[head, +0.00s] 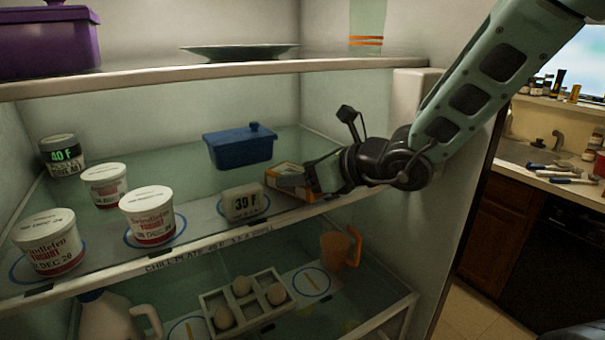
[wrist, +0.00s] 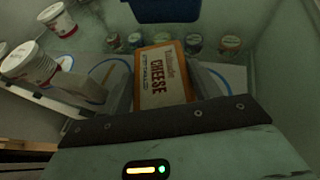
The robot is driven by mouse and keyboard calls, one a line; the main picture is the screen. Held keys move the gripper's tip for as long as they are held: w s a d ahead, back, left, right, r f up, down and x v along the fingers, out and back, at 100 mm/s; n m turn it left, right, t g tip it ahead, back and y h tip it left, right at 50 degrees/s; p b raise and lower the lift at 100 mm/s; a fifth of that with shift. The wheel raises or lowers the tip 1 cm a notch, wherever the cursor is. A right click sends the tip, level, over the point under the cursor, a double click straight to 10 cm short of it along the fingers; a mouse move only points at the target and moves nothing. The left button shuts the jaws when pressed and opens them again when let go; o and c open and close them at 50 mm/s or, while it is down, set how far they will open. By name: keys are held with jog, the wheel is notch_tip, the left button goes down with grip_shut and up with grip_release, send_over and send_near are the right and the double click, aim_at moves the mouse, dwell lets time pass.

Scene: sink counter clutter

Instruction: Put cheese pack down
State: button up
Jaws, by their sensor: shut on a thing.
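The cheese pack (head: 284,168) is an orange-edged box with a pale label, at the right of the middle fridge shelf in the head view.
A blue lidded box (head: 240,147) is behind. Yogurt tubs (head: 150,214) stand at left. Several small jars (wrist: 196,43) sit beyond the pack in the wrist view. The fridge side wall is close at right.

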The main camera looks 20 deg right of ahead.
jog(key=shift+f+b, duration=0.15)
jog(key=shift+b, duration=0.15)
jog(key=o, duration=1.1)
jog(key=shift+r+p, duration=0.3)
jog(key=shift+p, duration=0.05)
jog(key=v, duration=0.5)
jog(key=shift+s+d+f+b, duration=0.1)
jog(key=shift+s+d+b, duration=0.1)
jog(key=shift+b, duration=0.2)
jog(key=shift+s+b, duration=0.2)
jog(key=shift+b, duration=0.35)
jog(key=shift+b+v, duration=0.5)
jog(key=shift+v, duration=0.35)
